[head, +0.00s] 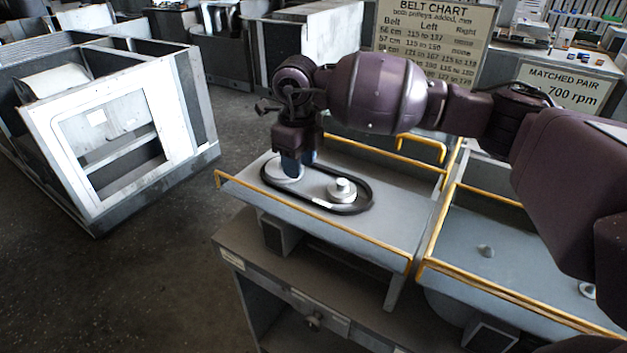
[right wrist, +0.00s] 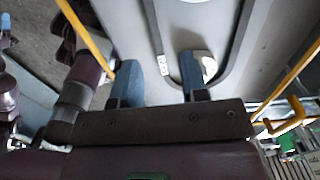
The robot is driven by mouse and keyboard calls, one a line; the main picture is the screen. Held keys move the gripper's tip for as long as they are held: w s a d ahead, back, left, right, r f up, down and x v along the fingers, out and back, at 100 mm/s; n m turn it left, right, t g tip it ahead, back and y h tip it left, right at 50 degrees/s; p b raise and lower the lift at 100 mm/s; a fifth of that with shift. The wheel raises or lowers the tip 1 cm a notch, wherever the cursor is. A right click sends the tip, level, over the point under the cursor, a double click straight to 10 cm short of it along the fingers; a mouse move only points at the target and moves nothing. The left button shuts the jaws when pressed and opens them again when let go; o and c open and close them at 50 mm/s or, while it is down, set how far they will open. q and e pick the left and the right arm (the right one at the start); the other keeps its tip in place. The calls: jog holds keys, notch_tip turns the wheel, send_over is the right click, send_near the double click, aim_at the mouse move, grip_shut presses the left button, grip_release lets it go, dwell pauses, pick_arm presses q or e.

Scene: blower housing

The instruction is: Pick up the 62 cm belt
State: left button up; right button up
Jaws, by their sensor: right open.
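The belt (head: 357,211) is a thin black loop with a small white label, lying around two pulleys on a grey tray (head: 385,232). The left pulley (head: 284,171) is a wide pale disc, partly hidden by my right gripper (head: 298,165); the right pulley (head: 341,189) is smaller and stepped. My right gripper points down at the belt's left end. In the right wrist view, its blue fingers (right wrist: 160,82) are apart, with a strand of the belt (right wrist: 155,30) showing between them. Contact with the belt cannot be told. My left gripper is not in view.
Yellow rails (head: 310,220) edge the tray. A second tray (head: 475,230) with small pegs stands to the right. A belt chart sign (head: 432,42) and a "matched pair" sign (head: 567,88) stand behind. A white housing frame (head: 110,130) stands left, with open floor between.

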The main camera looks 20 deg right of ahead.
aim_at(302, 194)
jog(key=shift+f, duration=0.75)
jog(key=shift+s+f, duration=0.25)
jog(key=shift+f, duration=0.3)
jog(key=f, duration=0.2)
jog(key=f+p, duration=0.1)
jog(key=shift+s+f, duration=0.15)
jog(key=shift+s, duration=0.15)
jog(key=shift+f, duration=0.35)
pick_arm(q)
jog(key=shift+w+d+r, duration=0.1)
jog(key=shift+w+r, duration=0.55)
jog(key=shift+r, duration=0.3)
pick_arm(e)
jog(key=shift+c, duration=0.4)
grip_shut()
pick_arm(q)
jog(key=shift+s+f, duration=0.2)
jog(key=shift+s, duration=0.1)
